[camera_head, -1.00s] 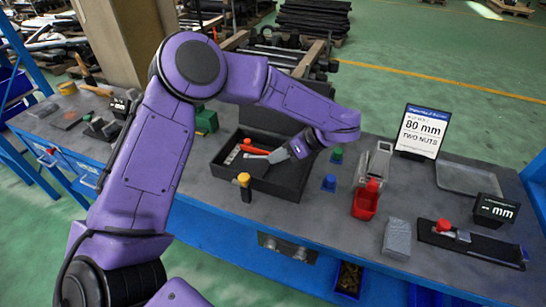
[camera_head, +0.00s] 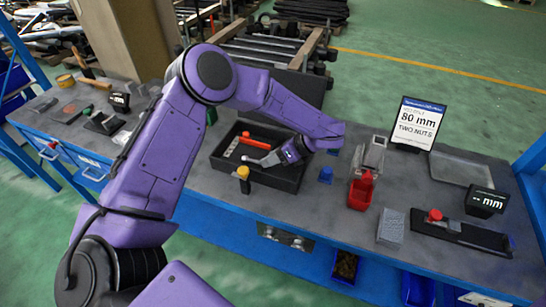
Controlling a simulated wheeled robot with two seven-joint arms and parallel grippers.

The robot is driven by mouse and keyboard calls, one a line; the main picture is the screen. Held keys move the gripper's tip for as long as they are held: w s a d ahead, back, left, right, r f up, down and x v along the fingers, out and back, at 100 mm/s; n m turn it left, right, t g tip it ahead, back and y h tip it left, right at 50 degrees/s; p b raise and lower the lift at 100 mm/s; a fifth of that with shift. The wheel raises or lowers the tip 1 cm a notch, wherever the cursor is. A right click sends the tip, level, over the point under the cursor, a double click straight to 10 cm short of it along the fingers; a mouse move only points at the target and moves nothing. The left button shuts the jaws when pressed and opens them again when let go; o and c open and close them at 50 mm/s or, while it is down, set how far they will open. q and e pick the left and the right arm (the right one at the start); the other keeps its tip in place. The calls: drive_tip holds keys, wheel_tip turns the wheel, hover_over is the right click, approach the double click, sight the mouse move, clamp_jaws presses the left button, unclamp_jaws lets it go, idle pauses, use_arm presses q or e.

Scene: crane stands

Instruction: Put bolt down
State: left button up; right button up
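My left arm comes in from the left, and its gripper (camera_head: 258,160) is over or inside the black tray (camera_head: 285,180). The grey fingers point left, and a small pale round end shows at their tip. I cannot tell whether this is a bolt or part of the fingers, nor whether the fingers are open or shut. An orange-red piece (camera_head: 257,144) and a pale strip with holes (camera_head: 231,147) lie in the tray. No bolt shows clearly. My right gripper is not in view.
A yellow-topped post (camera_head: 243,173) stands at the tray's front edge. To the right are a blue piece (camera_head: 325,175), a red bin (camera_head: 361,192), a grey block (camera_head: 391,227) and a sign (camera_head: 417,124) reading 80 mm, two nuts. A grey tray (camera_head: 462,168) lies at the back right.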

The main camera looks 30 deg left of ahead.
use_arm(q)
drive_tip(key=b+v, duration=0.4)
drive_tip(key=v, duration=0.8)
drive_tip(key=shift+d+r, duration=0.1)
drive_tip(key=shift+s, duration=0.1)
